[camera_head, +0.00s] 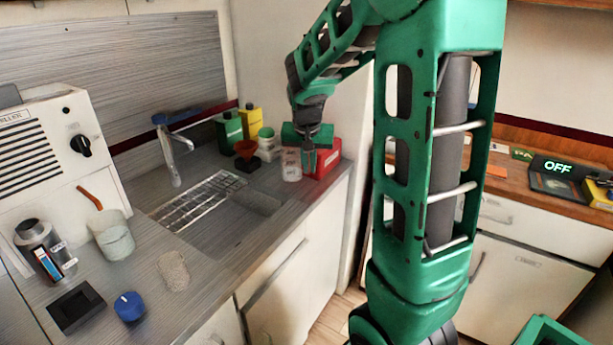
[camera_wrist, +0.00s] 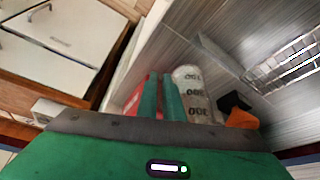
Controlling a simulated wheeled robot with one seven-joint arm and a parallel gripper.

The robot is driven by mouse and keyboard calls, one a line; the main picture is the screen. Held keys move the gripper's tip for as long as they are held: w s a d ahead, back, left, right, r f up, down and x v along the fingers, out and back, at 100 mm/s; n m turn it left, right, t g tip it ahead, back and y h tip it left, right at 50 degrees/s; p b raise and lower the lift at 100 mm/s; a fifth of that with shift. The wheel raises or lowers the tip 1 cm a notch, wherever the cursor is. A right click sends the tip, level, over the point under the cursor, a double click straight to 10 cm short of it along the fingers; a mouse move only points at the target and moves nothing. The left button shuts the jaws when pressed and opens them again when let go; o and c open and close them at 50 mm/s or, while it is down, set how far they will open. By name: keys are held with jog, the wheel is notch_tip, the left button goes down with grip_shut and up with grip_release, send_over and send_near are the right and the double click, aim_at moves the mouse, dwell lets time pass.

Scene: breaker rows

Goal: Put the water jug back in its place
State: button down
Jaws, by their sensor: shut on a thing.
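The water jug (camera_head: 291,165) is a clear container with volume marks, at the back right of the counter. It also shows in the wrist view (camera_wrist: 192,88), right beside my fingers, with its numbers upside down. My gripper (camera_head: 308,165) reaches down at its right side, and its two green fingers (camera_wrist: 161,100) are shut close together on the jug's near side. The handle between them is hidden. The jug looks upright and low at the counter; I cannot tell whether it touches the surface.
A red box (camera_head: 326,158) stands close on the right. White tubs (camera_head: 267,145), an orange funnel (camera_head: 246,148), a green bottle (camera_head: 229,131) and a yellow bottle (camera_head: 250,122) crowd the left and back. The sink rack (camera_head: 195,202) and tap (camera_head: 175,150) lie farther left.

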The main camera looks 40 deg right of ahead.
jog(key=shift+f, duration=1.75)
jog(key=shift+f, duration=0.1)
jog(key=c, duration=1.9)
grip_release()
jog(key=v, duration=1.2)
jog(key=s+a+f+n+g+y, duration=0.1)
jog(key=s+f, duration=0.1)
jog(key=s, duration=0.7)
jog(key=s+a+f+g+y, duration=0.1)
jog(key=s+a+f, duration=0.1)
jog(key=s, duration=0.7)
jog(key=s+a+f+n+g+y, duration=0.1)
jog(key=s+a+f, duration=0.1)
jog(key=s, duration=0.7)
jog(key=shift+s+f+n, duration=0.15)
jog(key=shift+f+n, duration=0.15)
jog(key=shift+f, duration=0.25)
jog(key=shift+a, duration=0.1)
